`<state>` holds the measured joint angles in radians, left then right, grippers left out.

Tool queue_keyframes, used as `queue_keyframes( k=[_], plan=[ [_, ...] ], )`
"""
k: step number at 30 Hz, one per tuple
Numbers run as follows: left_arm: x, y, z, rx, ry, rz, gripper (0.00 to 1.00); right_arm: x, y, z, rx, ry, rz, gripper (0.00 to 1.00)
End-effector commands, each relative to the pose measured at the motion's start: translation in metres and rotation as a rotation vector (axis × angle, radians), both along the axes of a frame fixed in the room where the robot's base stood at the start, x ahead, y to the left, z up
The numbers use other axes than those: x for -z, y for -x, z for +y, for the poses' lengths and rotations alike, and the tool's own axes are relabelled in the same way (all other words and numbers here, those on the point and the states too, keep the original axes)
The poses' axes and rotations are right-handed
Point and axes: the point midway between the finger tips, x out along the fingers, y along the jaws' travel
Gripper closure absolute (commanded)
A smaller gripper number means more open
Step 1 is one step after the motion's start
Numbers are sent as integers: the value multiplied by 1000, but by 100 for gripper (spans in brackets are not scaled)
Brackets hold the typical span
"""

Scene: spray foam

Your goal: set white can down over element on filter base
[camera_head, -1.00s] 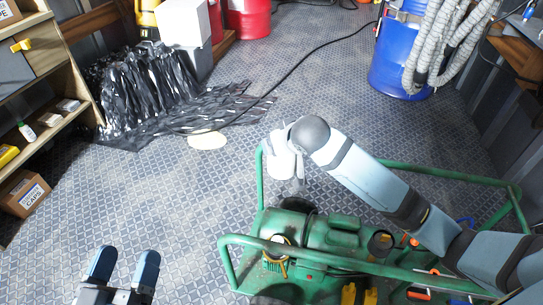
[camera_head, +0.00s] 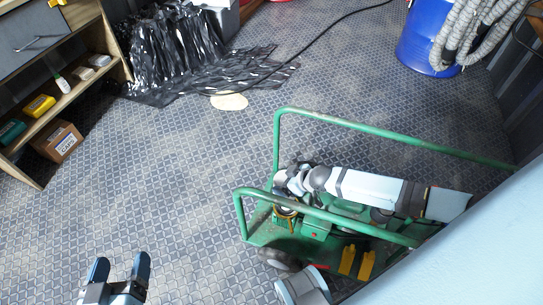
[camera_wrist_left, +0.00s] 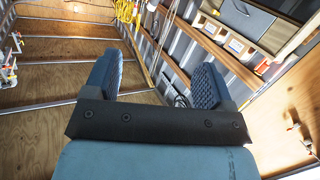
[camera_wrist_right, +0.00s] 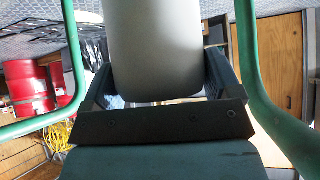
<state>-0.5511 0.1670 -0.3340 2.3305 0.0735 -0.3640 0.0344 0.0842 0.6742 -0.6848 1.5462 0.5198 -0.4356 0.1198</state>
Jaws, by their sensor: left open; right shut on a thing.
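My right gripper (camera_wrist_right: 158,85) is shut on the white can (camera_wrist_right: 155,45), which fills the space between its fingers in the right wrist view. In the head view the right gripper (camera_head: 290,182) is low inside the green machine frame, at the filter base (camera_head: 286,212) with its yellow clips. The arm and gripper hide most of the can and the element there. I cannot tell whether the can touches the base. My left gripper (camera_head: 118,272) is open and empty above the floor at lower left, and its spread fingers also show in the left wrist view (camera_wrist_left: 158,82).
The green tube rails (camera_head: 330,215) of the machine run close around the right gripper. A blue drum (camera_head: 425,40) with grey hoses stands at upper right. Shelves (camera_head: 75,95) stand at left, and a black plastic sheet (camera_head: 180,50) lies at the back.

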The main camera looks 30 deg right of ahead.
Motion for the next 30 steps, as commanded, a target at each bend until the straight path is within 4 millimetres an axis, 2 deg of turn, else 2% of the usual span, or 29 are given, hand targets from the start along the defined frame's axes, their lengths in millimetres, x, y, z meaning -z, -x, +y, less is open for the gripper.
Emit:
queue_keyframes(
  k=[8,28,30],
  plan=[
    [-1,-1,-1,1,4,-9,23,14,8,-8,-9,1,-9,50],
    [-48,-3,-19,47,144,-228,23,41,7,-8,-8,0,-8,50],
    [-45,-3,-21,56,151,-231,23,50,7,-8,-8,1,-7,50]
  ],
)
